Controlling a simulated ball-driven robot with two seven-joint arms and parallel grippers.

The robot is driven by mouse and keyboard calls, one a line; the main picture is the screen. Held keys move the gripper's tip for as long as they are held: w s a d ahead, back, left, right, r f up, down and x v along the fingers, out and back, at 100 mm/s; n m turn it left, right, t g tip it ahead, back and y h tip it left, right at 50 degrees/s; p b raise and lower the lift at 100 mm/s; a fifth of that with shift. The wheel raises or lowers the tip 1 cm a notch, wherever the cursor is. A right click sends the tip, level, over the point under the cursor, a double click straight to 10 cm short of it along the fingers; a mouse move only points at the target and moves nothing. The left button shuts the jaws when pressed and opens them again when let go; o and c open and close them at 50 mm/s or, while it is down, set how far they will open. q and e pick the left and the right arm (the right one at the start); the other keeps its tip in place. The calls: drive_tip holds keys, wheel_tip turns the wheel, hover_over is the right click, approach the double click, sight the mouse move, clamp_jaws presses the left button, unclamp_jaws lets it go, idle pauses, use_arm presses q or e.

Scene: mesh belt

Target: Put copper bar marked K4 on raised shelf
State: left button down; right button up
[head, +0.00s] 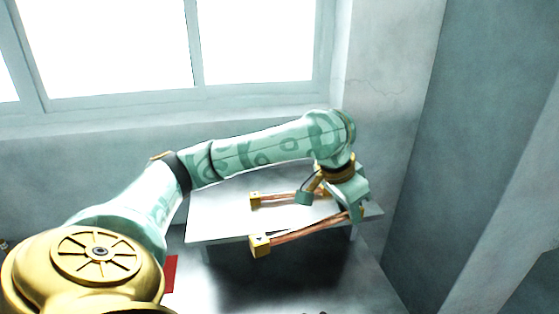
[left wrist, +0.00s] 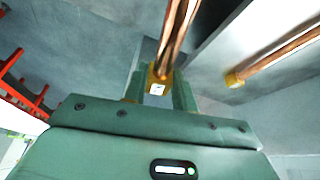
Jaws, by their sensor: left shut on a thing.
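My left gripper (head: 356,210) is shut on a copper bar (head: 305,231) with yellow end blocks, holding it near its right end. In the left wrist view my left gripper (left wrist: 160,92) closes around the bar's near yellow block, which bears a small white label too small to read. The bar's other end block lies by the front edge of the pale raised shelf (head: 215,218). I cannot tell whether the bar touches the shelf. A second copper bar (head: 285,197) lies on the shelf behind it; it also shows in the left wrist view (left wrist: 280,52). My right gripper is not in view.
A wall with a window (head: 255,45) stands behind the shelf, and a grey-green wall (head: 430,150) stands to the right. A red object (head: 171,274) is at the lower left. Red rails (left wrist: 22,85) show at left in the left wrist view. The shelf's left part is bare.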

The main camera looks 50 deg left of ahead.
use_arm(q)
drive_tip(key=s+a+r+m+p, duration=0.1)
drive_tip(key=s+a+r+m, duration=0.1)
drive_tip(key=s+r, duration=0.2)
drive_tip(key=b, duration=0.6)
approach(326, 212)
drive_tip(key=shift+w+d+f+m+h, duration=0.3)
drive_tip(key=shift+w+d+f+h, duration=0.15)
drive_tip(key=shift+d+f, duration=0.3)
drive_tip(key=shift+w+a+f, duration=0.25)
drive_tip(key=shift+w+a, duration=0.05)
drive_tip(key=shift+w, duration=0.1)
drive_tip(key=shift+w+a+f, duration=0.15)
drive_tip(key=shift+f, duration=0.1)
wheel_tip(326, 212, down, 4)
drive_tip(key=b, duration=0.2)
drive_tip(key=shift+w+a+r+b, duration=0.1)
drive_tip(key=shift+r+b, duration=0.05)
drive_tip(key=shift+b, duration=0.2)
drive_tip(key=shift+r, duration=0.2)
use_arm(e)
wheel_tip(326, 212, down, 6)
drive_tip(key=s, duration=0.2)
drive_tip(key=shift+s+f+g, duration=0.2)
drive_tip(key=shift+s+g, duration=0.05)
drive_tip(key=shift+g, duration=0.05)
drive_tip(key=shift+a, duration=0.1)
